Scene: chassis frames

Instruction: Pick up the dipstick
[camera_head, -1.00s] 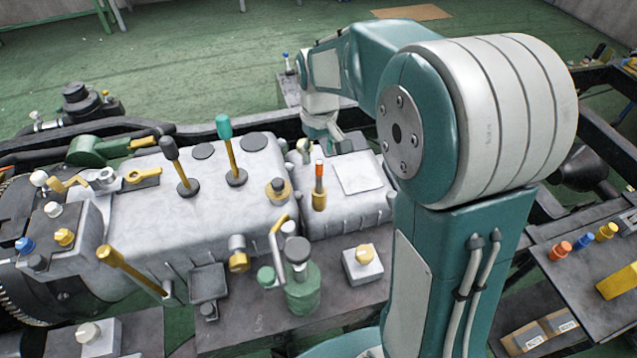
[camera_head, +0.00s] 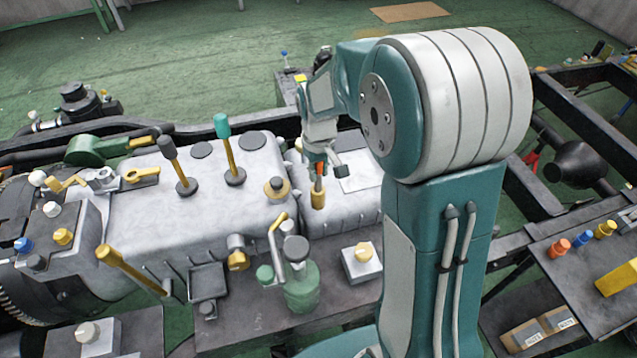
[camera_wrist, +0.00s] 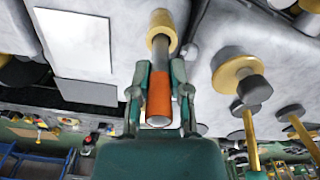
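The dipstick (camera_head: 319,169) has an orange grip and stands upright in a gold tube (camera_head: 318,197) on the grey engine block. My gripper (camera_head: 328,166) is right at its top and partly hides it. In the wrist view the orange grip (camera_wrist: 159,104) lies between the two fingers of my gripper (camera_wrist: 160,78), its grey shaft running into the gold collar (camera_wrist: 161,35). The fingers look spread on either side of the grip. Whether either finger touches it is hard to tell.
A black-knobbed lever (camera_head: 170,152) and a teal-knobbed lever (camera_head: 226,140) rise to the left. A gold-and-grey cap (camera_head: 277,188) sits close left of the dipstick. A green bottle (camera_head: 300,285) and a yellow-topped block (camera_head: 362,262) stand in front.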

